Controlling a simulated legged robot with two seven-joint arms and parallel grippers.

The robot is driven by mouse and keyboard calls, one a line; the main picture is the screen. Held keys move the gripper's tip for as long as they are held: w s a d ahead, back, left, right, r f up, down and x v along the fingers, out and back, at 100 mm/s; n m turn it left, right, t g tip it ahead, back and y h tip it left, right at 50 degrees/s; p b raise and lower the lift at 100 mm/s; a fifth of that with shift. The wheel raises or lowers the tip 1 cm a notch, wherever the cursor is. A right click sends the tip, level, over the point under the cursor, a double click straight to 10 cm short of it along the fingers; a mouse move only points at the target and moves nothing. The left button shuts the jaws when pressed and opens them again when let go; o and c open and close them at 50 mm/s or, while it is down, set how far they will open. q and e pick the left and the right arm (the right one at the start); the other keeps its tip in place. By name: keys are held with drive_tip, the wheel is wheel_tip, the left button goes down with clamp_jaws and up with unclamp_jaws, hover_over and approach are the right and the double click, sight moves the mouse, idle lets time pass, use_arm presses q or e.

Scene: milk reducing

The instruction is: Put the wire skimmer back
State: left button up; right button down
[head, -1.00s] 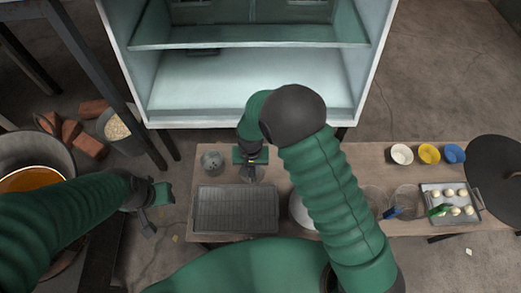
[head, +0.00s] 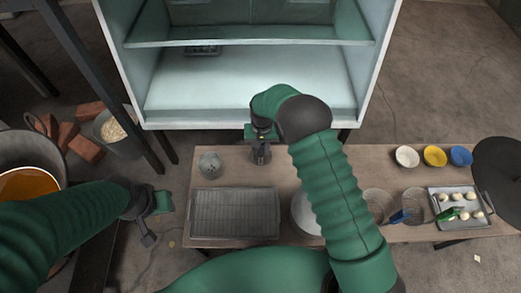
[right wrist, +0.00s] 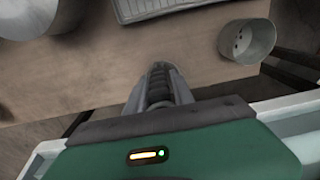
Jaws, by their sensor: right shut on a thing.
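My right gripper (head: 261,156) is over the back edge of the wooden table, to the right of a small grey metal cup with holes (head: 210,164). It is shut on a thin thing, taken to be the wire skimmer, which is mostly hidden by the gripper and the arm. In the right wrist view its fingers (right wrist: 158,80) are close together, and the cup (right wrist: 247,41) is apart from them, at the upper right. My left gripper (head: 160,203) is off the table's left end; its jaws are unclear.
A rack tray (head: 235,214) lies in front of the cup. A round pale vessel (head: 304,214) is partly behind my right arm. White, yellow and blue bowls (head: 434,156) and a tray of white balls (head: 441,200) are at right. An open cabinet (head: 250,90) stands behind.

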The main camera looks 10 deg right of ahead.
drive_tip(key=shift+r, duration=0.1)
drive_tip(key=c, duration=1.1)
unclamp_jaws()
wheel_tip(320, 180, up, 11)
drive_tip(key=p, duration=0.3)
drive_tip(key=shift+s+p, duration=0.15)
drive_tip(key=shift+p, duration=0.15)
drive_tip(key=shift+d+r, duration=0.1)
drive_tip(key=shift+r, duration=0.45)
drive_tip(key=s+d+r, duration=0.2)
drive_tip(key=s, duration=0.5)
drive_tip(key=s+d+r+n+t, duration=0.1)
drive_tip(key=s+d+r, duration=0.2)
drive_tip(key=s, duration=0.4)
drive_tip(key=s+d+r+n+t, duration=0.1)
drive_tip(key=s+d+r, duration=0.1)
drive_tip(key=s, duration=0.6)
drive_tip(key=shift+d+r, duration=0.3)
drive_tip(key=shift+d, duration=0.15)
